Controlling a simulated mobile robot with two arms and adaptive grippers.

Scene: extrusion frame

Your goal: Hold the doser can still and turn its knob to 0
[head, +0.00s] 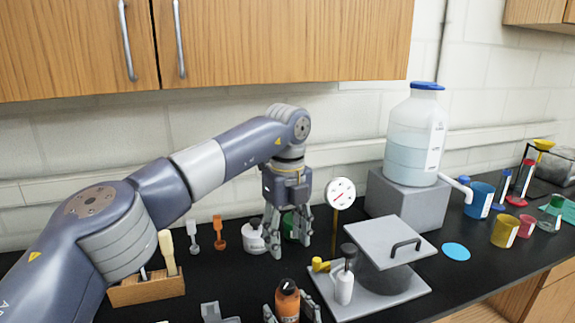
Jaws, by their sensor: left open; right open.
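The doser can (289,307) is an orange cylinder at the bottom centre of the head view, standing upright. Its dark knob (287,286) is on top and carries a small pale mark; the number it points to is too small to read. My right gripper (291,304) is low at the can, with one finger on either side of it, open; whether the fingers touch the can is unclear. The can's lower part is cut off by the picture edge. My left gripper (288,246) points down, open and empty, above and behind the can in the picture, apart from the knob.
A grey plate with a lidded dark pot (388,272) and a white bottle (344,285) stands right of the can. A round dial gauge (341,193) is behind. A white container (253,238) is near my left gripper. A wooden block (147,290) holds tools at left.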

